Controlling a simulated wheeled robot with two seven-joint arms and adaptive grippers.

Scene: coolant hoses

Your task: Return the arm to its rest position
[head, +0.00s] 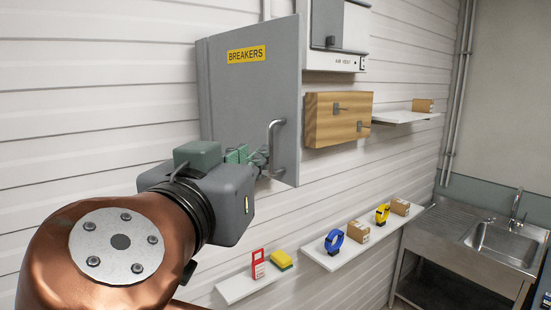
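The fingers appear close to the metal bar handle (273,143) of the grey BREAKERS cabinet (245,95). I cannot tell whether they touch the handle.
A wooden box (338,118) and a white air vent unit (336,33) are on the wall to the right. A sink (505,243) stands far right.

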